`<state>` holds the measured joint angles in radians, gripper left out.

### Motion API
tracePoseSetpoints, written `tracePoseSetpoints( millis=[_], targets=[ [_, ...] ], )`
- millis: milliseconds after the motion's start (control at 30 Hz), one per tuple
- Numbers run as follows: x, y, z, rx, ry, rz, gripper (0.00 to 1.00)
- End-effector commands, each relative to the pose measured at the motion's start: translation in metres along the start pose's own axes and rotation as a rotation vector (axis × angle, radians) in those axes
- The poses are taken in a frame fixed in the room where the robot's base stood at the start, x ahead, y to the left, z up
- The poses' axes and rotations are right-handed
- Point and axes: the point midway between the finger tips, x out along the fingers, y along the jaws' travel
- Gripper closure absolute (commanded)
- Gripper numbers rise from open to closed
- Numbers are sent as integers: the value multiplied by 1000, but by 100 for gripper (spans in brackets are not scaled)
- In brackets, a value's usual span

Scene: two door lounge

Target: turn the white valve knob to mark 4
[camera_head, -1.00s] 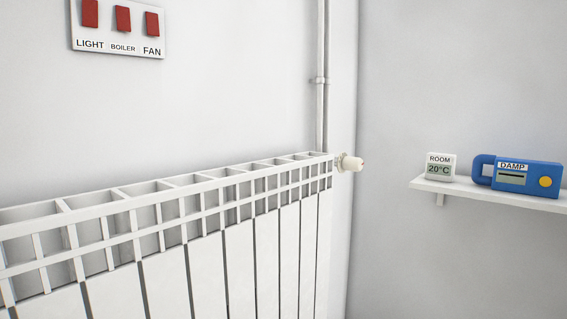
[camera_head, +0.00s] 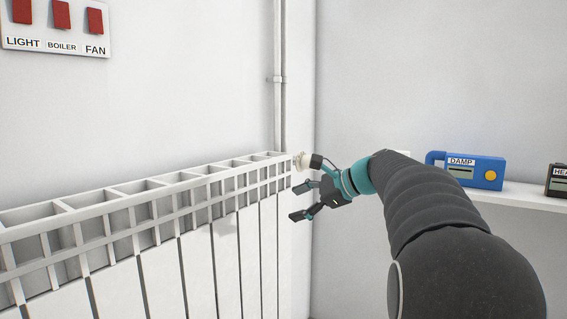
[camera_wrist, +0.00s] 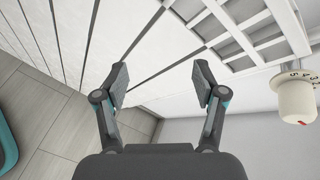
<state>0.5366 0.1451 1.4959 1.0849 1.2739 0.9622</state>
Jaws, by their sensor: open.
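Which number the red mark points at I cannot tell. My gripper (camera_head: 298,202) is open and empty, just below and in front of the knob, apart from it. In the wrist view its fingers (camera_wrist: 160,84) are spread, with the knob to their right.
The white radiator (camera_head: 212,205) runs along the wall on the left, close to my gripper. A vertical pipe (camera_head: 278,80) rises behind the knob. A shelf (camera_head: 525,197) on the right wall holds a blue DAMP meter (camera_head: 480,171), beside my arm. A switch panel (camera_head: 60,45) hangs upper left.

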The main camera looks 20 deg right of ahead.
Motion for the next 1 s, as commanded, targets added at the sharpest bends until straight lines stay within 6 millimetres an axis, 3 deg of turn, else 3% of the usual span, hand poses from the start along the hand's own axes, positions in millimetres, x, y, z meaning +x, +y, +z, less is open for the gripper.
tracePoseSetpoints(
  millis=[33, 100, 200, 333, 500, 667, 1000],
  targets=[
    [-8, -26, -17, 81, -38, -42, 30],
    [-22, -58, -35, 191, -106, -98, 30],
    [-44, -95, -60, 322, -204, -164, 30],
    [-72, -128, -87, 443, -313, -224, 30],
    [-95, -147, -106, 520, -399, -261, 30],
    [-95, -153, -107, 538, -421, -267, 30],
    [-46, -172, -90, 536, -420, -265, 30]
  ],
)
